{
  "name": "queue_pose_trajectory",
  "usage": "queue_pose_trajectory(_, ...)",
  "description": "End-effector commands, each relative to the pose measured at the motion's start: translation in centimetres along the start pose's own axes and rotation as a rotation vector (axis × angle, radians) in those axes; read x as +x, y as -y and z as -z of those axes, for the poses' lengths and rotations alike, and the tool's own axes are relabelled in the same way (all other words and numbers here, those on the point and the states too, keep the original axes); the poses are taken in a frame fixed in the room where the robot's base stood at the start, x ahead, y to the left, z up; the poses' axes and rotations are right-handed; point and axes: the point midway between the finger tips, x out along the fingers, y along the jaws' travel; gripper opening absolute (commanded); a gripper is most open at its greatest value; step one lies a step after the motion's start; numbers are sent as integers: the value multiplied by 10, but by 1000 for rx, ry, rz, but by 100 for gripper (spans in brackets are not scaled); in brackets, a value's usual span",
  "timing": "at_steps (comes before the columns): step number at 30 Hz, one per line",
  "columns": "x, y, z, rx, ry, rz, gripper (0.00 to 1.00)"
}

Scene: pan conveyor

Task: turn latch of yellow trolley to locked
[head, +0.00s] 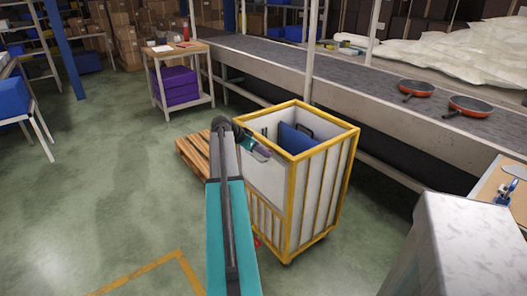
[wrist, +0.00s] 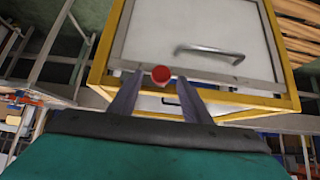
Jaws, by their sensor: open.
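The yellow trolley (head: 290,205) stands on the green floor beside the conveyor, a yellow frame with white panels. A blue item (head: 297,138) is inside it. In the wrist view, its white panel (wrist: 200,30) carries a grey bar handle (wrist: 210,52). A round red knob (wrist: 161,74), apparently the latch, sits at the panel's edge. My gripper (wrist: 158,82) is open, with its two fingers on either side of the knob. I cannot tell whether they touch it. In the head view my gripper (head: 262,153) is at the trolley's near upper side, and the knob is hidden.
A wooden pallet (head: 195,158) lies just left of the trolley. A small table with purple crates (head: 178,86) stands further back. The conveyor (head: 340,82) runs behind, with two orange pans (head: 470,106) on it.

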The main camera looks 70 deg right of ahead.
Motion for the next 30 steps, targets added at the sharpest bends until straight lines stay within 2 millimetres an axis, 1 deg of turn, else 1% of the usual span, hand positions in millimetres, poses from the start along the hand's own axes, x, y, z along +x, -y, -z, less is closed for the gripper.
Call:
queue_pose_trajectory(1,6,0,0,0,1,-1,44)
queue_pose_trajectory(3,11,0,0,-1,1,-1,44)
queue_pose_trajectory(6,16,0,0,0,0,0,44)
queue_pose_trajectory(16,19,0,0,0,0,0,44)
queue_pose_trajectory(17,19,0,0,0,0,0,42)
queue_pose_trajectory(24,19,0,0,0,0,-1,2)
queue_pose_trajectory(25,19,-1,0,0,0,-1,0)
queue_pose_trajectory(27,19,-1,0,0,0,-2,0)
queue_pose_trajectory(28,23,2,3,1,1,-4,0)
queue_pose_trajectory(30,20,0,1,1,0,-2,0)
